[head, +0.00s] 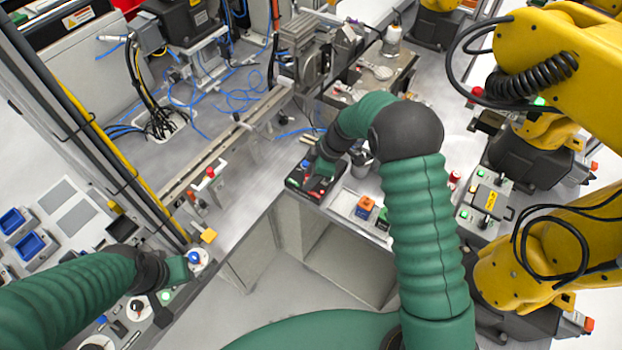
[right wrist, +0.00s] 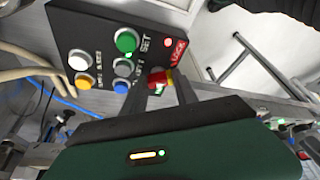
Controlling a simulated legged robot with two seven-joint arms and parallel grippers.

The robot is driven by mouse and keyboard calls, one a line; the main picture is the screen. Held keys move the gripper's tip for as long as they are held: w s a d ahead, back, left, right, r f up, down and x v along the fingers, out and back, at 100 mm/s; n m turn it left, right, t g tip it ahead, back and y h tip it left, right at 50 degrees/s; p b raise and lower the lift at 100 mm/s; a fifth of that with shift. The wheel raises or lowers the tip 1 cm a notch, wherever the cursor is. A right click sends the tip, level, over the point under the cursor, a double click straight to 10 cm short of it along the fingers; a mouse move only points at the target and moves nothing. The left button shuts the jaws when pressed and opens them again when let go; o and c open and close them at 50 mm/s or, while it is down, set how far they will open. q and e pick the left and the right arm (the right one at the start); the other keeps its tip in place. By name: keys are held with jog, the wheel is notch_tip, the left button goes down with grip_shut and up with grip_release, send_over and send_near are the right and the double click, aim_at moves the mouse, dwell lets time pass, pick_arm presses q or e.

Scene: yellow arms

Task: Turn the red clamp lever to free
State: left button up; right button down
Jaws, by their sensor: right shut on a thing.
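A black control box (right wrist: 95,45) fills the upper part of the right wrist view. The red clamp lever (right wrist: 162,78) shows as a small red piece at its lower right, partly hidden by my fingers. My right gripper (right wrist: 167,85) reaches onto the box, its two dark fingers on either side of the red piece and shut on it. In the head view the box (head: 296,180) sits on the bench edge, and my right gripper (head: 318,170) covers part of it. My left gripper (head: 182,268) is beside a blue button on the left panel; its fingers are not clear.
Green (right wrist: 126,40), white (right wrist: 81,60) and blue (right wrist: 121,87) buttons sit close to the right fingers, with a red light (right wrist: 168,42) above. An orange block (head: 364,207) stands right of the box. Yellow arms (head: 560,75) stand at the right.

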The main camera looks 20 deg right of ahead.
jog(key=m, duration=0.1)
jog(key=m+t+b, duration=0.1)
jog(key=m+b, duration=0.1)
jog(key=shift+w+a+r+m+h, duration=0.1)
jog(key=shift+a+m+h, duration=0.2)
jog(key=shift+h, duration=0.1)
jog(key=shift+r+m+t, duration=0.1)
jog(key=shift+m+t, duration=0.4)
jog(key=shift+m, duration=0.4)
jog(key=shift+r+m+h, duration=0.1)
jog(key=shift+m+h, duration=0.4)
jog(key=shift+m, duration=0.4)
jog(key=m, duration=0.1)
jog(key=m+h+p, duration=0.1)
jog(key=shift+a+r+m+t+p, duration=0.2)
jog(key=shift+m+t+p, duration=0.1)
jog(key=shift+t, duration=0.1)
jog(key=m+h+p, duration=0.1)
jog(key=m+p, duration=0.2)
jog(key=shift+w+f+m+h+p, duration=0.15)
jog(key=shift+m+h+p, duration=0.35)
jog(key=shift+m+p, duration=0.7)
jog(key=shift+f, duration=0.1)
